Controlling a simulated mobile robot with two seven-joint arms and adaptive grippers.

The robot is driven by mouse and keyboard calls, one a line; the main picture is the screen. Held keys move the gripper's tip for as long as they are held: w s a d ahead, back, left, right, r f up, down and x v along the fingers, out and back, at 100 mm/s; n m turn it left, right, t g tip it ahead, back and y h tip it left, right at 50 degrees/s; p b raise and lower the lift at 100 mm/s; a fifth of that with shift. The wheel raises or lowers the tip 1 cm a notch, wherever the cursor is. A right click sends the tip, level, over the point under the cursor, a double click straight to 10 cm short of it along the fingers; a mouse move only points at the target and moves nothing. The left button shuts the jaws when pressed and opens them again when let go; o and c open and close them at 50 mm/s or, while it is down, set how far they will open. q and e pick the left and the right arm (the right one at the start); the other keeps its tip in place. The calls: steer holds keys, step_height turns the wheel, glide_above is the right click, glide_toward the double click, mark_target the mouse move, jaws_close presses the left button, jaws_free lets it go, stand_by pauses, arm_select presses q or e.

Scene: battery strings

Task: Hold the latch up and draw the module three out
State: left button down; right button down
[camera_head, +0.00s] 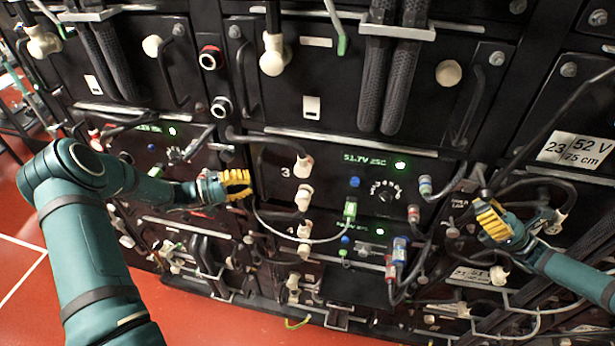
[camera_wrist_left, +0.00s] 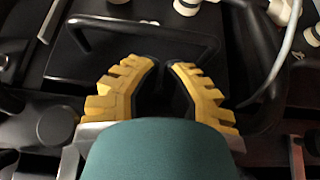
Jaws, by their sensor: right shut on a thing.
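Module three (camera_head: 330,190) is the black unit marked 3, with a lit display reading 51.7V 25C, in the middle of the rack in the head view. My left gripper (camera_head: 237,184) is at its left edge. In the left wrist view the yellow fingertips (camera_wrist_left: 166,66) are close together, and a dark bar handle (camera_wrist_left: 150,28) lies just beyond them. My right gripper (camera_head: 492,220) is shut at the right of module three, on what appears to be the latch (camera_head: 482,182). The fingers hide most of it.
Other black modules surround module three above, below and on both sides. Cables and connectors hang in front, including a pale cable (camera_head: 300,238) looping to a green plug (camera_head: 350,211). Thick black hoses (camera_head: 400,75) hang above. Open red floor (camera_head: 200,315) lies at the lower left.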

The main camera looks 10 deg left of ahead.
mark_target(279, 176)
arm_select(q)
steer(key=shift+x, duration=1.75)
steer(key=s, duration=1.7)
arm_select(e)
steer(key=shift+w, duration=0.1)
arm_select(q)
steer(key=shift+s+a, duration=0.1)
